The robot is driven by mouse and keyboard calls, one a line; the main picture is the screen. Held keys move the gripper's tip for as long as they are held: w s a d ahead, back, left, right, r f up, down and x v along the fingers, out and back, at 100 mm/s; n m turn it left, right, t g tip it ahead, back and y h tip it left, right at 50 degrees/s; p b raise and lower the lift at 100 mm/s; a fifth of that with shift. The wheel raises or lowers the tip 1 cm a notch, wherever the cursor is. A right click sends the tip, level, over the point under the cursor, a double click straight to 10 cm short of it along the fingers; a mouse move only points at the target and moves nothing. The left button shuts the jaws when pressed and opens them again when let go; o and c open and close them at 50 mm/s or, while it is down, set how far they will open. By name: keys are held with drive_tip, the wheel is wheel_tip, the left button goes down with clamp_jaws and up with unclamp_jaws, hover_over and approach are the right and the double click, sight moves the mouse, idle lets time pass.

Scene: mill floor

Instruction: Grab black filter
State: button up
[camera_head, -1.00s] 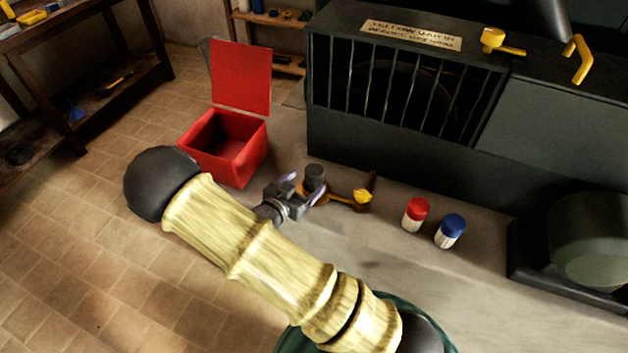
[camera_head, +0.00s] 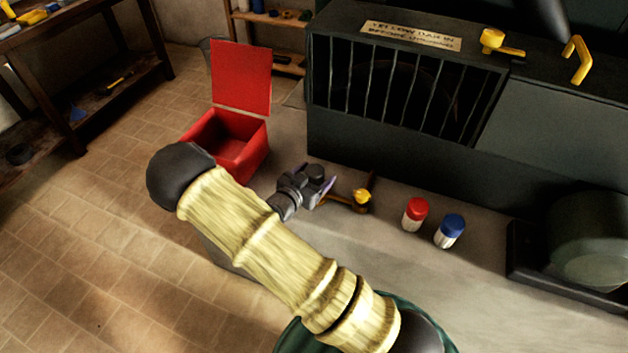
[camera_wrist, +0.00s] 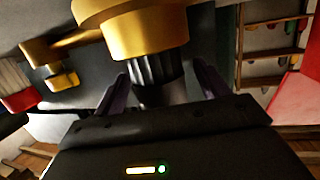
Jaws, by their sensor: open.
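The black filter (camera_wrist: 158,68) is a dark ribbed cylinder joined to a brass-coloured round part (camera_wrist: 145,30) in the wrist view. In the head view the filter (camera_head: 315,171) is mostly hidden by my gripper (camera_head: 319,186), at the foot of the dark machine. In the wrist view my gripper (camera_wrist: 162,84) is open, with one purple finger on each side of the filter. I cannot tell whether either finger touches it.
An open red box (camera_head: 241,155) stands left of my gripper. A yellow-knobbed fitting (camera_head: 361,199) is close on the right, then a red-capped jar (camera_head: 414,215) and a blue-capped jar (camera_head: 450,232). The dark barred machine (camera_head: 400,165) stands behind. Tiled floor is clear at left.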

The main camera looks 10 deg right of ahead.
idle(0.3)
drive_tip(key=c, duration=1.1)
wheel_tip(320, 180, up, 10)
drive_tip(key=shift+p, duration=0.35)
